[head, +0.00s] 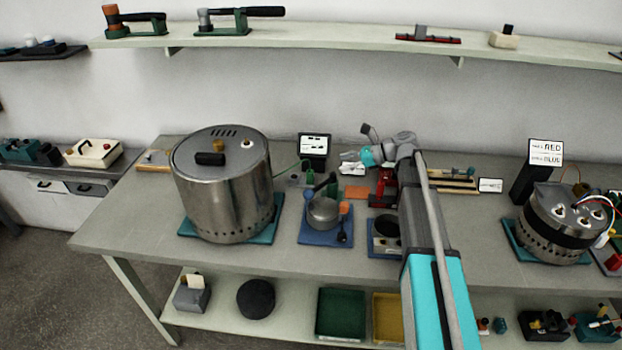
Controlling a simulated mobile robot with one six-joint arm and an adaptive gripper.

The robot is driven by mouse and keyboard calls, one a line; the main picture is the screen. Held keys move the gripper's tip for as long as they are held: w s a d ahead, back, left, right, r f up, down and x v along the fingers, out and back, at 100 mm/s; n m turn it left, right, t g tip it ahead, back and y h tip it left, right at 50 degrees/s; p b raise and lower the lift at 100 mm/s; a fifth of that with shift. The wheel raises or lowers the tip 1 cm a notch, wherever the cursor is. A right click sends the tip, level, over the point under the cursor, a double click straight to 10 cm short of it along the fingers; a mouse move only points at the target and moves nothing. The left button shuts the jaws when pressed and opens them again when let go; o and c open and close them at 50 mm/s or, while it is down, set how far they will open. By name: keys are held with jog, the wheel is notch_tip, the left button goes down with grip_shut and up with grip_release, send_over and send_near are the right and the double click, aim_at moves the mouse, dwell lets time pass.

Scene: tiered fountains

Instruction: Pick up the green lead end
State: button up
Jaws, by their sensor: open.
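A thin green lead (287,167) runs from behind the large steel drum (222,205) toward small parts near the black display box. A small green piece (308,193) stands there, but I cannot tell whether it is the lead's end. My gripper (347,162) is open and empty, reaching left above the back of the bench, right of the lead and in front of the wall. Its height over the bench is hard to judge.
A black display box (314,145) stands behind the lead. A second steel drum (552,225) with colored leads and a sign (545,152) are at right. The bench's front left is clear.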

aim_at(310, 171)
jog(key=b+x, duration=0.2)
jog(key=x, duration=0.4)
jog(key=shift+a+f, duration=0.15)
jog(key=shift+a, duration=0.05)
jog(key=shift+b+x, duration=1.1)
jog(key=shift+x, duration=1.7)
jog(key=c, duration=0.9)
